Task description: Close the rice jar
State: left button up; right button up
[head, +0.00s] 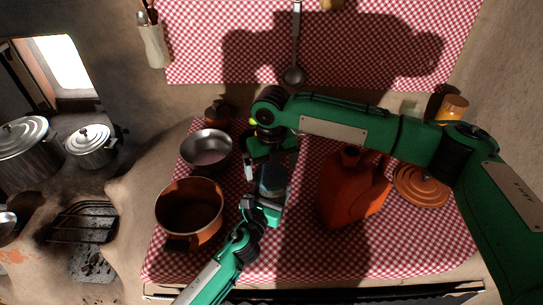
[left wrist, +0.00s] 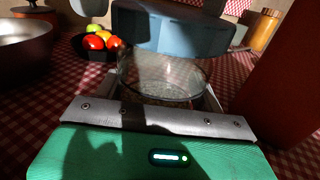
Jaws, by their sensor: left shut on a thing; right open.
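The rice jar (left wrist: 165,88) is clear glass with pale contents, and it stands upright between the fingers of my left gripper (head: 263,208). That gripper is shut on the jar, low on its side. A blue-grey lid (left wrist: 180,30) is over the jar's top in the left wrist view and looks slightly tilted; I cannot tell whether it is fully seated. In the head view the dark lid top (head: 273,180) shows between the two grippers. My right gripper (head: 262,165) is open, just behind the jar and close to the lid; its fingertips are partly hidden in shadow.
An orange-red jug (head: 350,190) stands close to the right, under my right arm. A copper pot (head: 190,207) and a metal bowl (head: 206,149) stand to the left. A black bowl of fruit (left wrist: 98,45) is behind. The checked cloth's front (head: 300,260) is clear.

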jog(key=shift+f, duration=0.65)
jog(key=c, duration=1.1)
jog(key=m, duration=0.3)
jog(key=shift+m, duration=0.4)
jog(key=m, duration=0.9)
